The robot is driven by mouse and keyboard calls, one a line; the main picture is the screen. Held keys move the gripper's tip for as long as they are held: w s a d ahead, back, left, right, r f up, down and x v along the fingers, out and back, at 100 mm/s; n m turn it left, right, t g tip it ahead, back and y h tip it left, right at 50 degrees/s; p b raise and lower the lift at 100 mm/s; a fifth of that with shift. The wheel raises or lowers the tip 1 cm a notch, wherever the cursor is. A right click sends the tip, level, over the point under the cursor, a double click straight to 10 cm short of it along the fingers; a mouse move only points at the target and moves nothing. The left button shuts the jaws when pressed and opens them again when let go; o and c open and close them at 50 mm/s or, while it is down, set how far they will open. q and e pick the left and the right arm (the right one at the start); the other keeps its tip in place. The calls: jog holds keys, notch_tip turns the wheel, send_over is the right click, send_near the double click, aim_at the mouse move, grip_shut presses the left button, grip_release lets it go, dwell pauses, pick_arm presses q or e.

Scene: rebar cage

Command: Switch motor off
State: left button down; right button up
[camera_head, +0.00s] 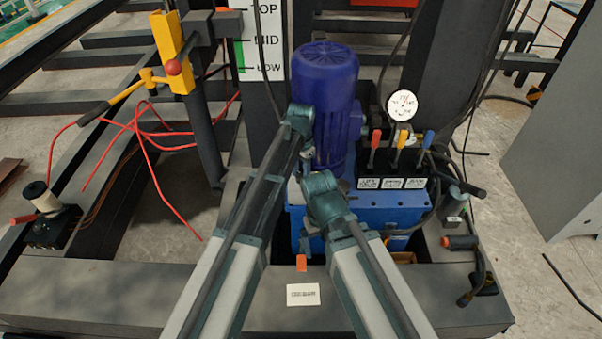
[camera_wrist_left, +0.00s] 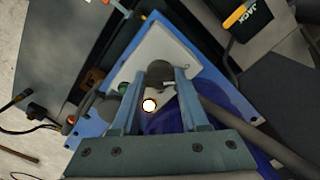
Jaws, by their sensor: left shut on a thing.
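The blue motor (camera_head: 325,90) stands upright on a blue tank (camera_head: 395,208); its blue body also shows in the left wrist view (camera_wrist_left: 215,115). In the left wrist view, my left gripper (camera_wrist_left: 168,80) is shut on a dark round knob (camera_wrist_left: 160,71) on a pale plate (camera_wrist_left: 195,48). A bright lamp (camera_wrist_left: 148,105) and a small green part (camera_wrist_left: 123,88) show by the left finger. In the head view, my left wrist (camera_head: 300,118) is beside the motor and hides its fingertips. My right wrist (camera_head: 323,190) is in front of the tank; its fingers cannot be made out.
Red, yellow and blue levers (camera_head: 399,140) stand right of the motor, below a round gauge (camera_head: 402,105). A yellow post clamp (camera_head: 172,52) and loose red cable (camera_head: 165,145) are at left. A grey cabinet (camera_head: 560,140) is far right.

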aim_at(301, 174)
dwell(0.4)
pick_arm(q)
jog(key=shift+c, duration=2.1)
grip_release()
notch_tip(301, 174, up, 14)
jog(key=p, duration=1.4)
jog(key=shift+f+b, duration=0.3)
notch_tip(301, 174, down, 13)
jog(key=b, duration=1.2)
jog(key=shift+b, duration=0.4)
jog(key=shift+r, duration=0.2)
